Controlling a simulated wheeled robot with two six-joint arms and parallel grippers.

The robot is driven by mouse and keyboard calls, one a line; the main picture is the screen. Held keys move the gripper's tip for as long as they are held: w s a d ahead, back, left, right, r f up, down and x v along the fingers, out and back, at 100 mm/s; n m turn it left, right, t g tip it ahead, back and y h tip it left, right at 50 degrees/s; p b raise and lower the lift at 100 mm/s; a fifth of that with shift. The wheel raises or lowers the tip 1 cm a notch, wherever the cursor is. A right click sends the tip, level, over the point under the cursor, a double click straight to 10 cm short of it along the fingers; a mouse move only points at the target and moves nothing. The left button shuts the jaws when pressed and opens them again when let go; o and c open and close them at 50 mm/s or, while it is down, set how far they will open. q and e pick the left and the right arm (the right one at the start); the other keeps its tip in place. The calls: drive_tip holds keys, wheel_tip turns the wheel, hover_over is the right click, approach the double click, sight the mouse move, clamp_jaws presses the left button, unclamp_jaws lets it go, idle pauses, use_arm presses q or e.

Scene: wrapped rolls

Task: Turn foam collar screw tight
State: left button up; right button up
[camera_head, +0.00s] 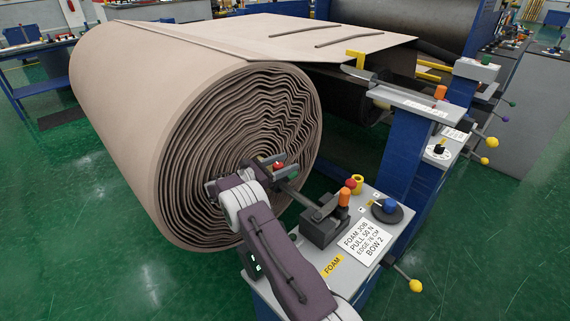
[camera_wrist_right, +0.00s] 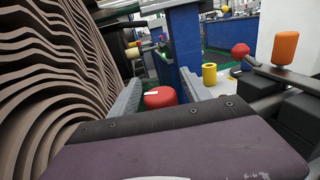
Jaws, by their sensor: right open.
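The foam collar screw appears to be the red knob (camera_head: 278,165) at the roll's core end, beside the dark shaft. In the right wrist view the red knob (camera_wrist_right: 162,97) has a white mark on top and shows between my two grey fingers. My right gripper (camera_head: 265,170) is open in front of the roll's spiral end face. The fingers stand either side of the knob in the wrist view; I cannot tell whether they touch it. The knob's lower part and the collar are hidden. The foam roll (camera_head: 160,120) is large and beige. My left gripper is out of view.
Green floor is open at the left.

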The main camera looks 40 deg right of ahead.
drive_tip(key=w+a, duration=0.1)
drive_tip(key=a, duration=0.8)
drive_tip(key=shift+b, duration=0.35)
